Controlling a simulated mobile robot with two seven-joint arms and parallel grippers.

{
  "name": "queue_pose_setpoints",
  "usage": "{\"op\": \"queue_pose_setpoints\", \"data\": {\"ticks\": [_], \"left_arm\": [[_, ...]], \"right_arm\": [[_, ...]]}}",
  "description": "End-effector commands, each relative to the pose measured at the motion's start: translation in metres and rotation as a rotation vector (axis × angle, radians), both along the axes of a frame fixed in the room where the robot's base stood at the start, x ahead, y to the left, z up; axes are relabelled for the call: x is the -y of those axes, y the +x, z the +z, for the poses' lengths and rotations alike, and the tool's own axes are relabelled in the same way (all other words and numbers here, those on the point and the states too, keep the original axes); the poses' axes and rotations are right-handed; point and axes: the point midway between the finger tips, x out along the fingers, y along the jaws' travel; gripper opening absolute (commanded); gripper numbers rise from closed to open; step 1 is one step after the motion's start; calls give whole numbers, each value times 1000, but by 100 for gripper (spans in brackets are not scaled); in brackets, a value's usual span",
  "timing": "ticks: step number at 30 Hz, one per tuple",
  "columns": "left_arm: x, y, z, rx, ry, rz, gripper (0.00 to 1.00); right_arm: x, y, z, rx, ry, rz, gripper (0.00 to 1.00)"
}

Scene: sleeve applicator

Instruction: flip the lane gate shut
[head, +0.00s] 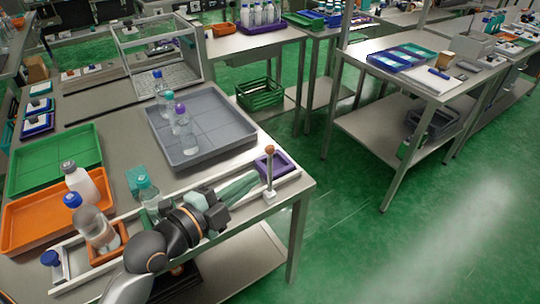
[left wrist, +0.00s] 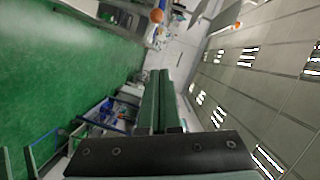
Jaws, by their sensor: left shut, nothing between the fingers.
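A pale lane (head: 292,178) runs along the front edge of the table, partly hidden by my left arm. Near its right end stands an upright thin post with an orange ball on top (head: 270,172); it looks like the gate's lever, but the gate flap itself I cannot make out. An orange ball also shows at the top of the left wrist view (left wrist: 156,15). My left gripper (head: 254,177) lies low over the lane, pointing right, its green fingers shut and empty, with the tips just left of the post. The fingers show together in the left wrist view (left wrist: 158,75). My right gripper is in neither view.
A purple tray (head: 285,169) sits behind the post. A grey tray (head: 215,115) with several bottles is behind the gripper. Right of the table is open green floor.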

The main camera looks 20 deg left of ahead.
Motion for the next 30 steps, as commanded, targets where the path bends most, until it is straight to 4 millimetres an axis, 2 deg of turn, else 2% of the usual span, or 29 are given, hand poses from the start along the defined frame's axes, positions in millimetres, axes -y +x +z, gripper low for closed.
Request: {"op": "queue_pose_setpoints", "data": {"ticks": [5, 18, 24, 30], "left_arm": [[6, 16, 0, 2, -5, 2, 0], [38, 93, -10, -1, -6, -1, 0], [14, 106, -24, -3, -1, 1, 0], [6, 111, -28, -1, -2, 1, 0]], "right_arm": [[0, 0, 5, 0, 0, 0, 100], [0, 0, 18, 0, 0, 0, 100], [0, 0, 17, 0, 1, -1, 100], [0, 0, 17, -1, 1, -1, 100]]}}
